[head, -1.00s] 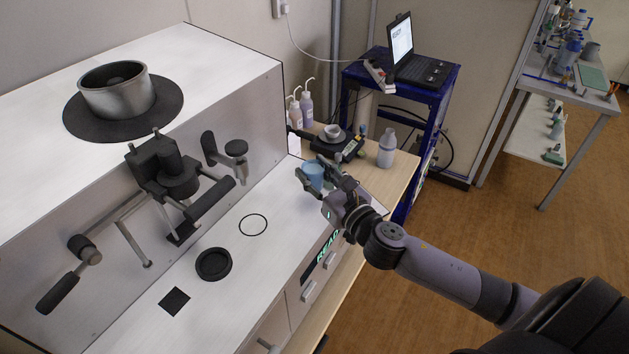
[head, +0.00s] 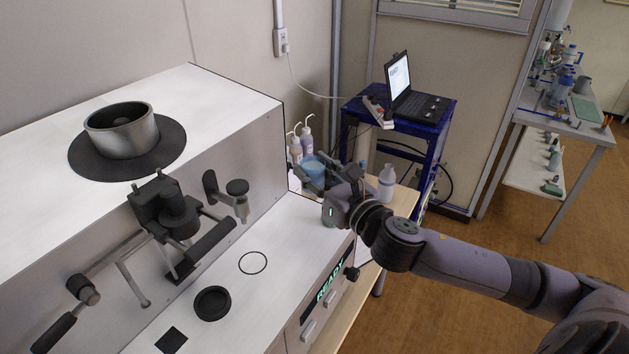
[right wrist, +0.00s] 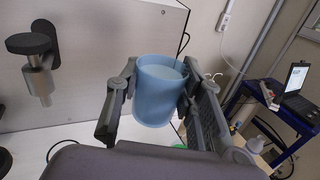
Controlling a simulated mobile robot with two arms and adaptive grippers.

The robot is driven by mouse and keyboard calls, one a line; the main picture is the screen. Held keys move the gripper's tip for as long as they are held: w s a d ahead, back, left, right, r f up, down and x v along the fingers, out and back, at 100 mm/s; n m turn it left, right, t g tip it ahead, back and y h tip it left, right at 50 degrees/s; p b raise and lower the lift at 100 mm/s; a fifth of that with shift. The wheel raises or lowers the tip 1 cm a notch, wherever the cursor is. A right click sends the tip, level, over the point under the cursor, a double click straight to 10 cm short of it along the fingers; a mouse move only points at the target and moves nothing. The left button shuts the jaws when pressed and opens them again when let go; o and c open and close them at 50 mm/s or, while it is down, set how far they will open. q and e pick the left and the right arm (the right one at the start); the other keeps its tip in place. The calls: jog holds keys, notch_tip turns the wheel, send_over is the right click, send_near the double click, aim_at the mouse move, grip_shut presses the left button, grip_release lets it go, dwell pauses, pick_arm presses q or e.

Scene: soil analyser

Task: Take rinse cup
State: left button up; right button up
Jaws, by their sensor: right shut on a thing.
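The rinse cup is a light blue cup (head: 313,172). It also shows large in the right wrist view (right wrist: 160,95), upright between the two fingers, with a pale surface inside near its rim. My right gripper (head: 318,177) is shut on it and holds it raised above the far end of the white analyser's work surface. In the right wrist view the fingers (right wrist: 158,92) touch the cup on both sides. My left gripper is out of view.
The white analyser (head: 240,110) has a metal bowl (head: 122,132) on top and handles on its front. Wash bottles (head: 301,140) and a white bottle (head: 386,183) stand behind my gripper. A laptop (head: 412,95) sits on a blue stand. The analyser's work surface is mostly clear.

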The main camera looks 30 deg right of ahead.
jog(key=shift+r, duration=1.35)
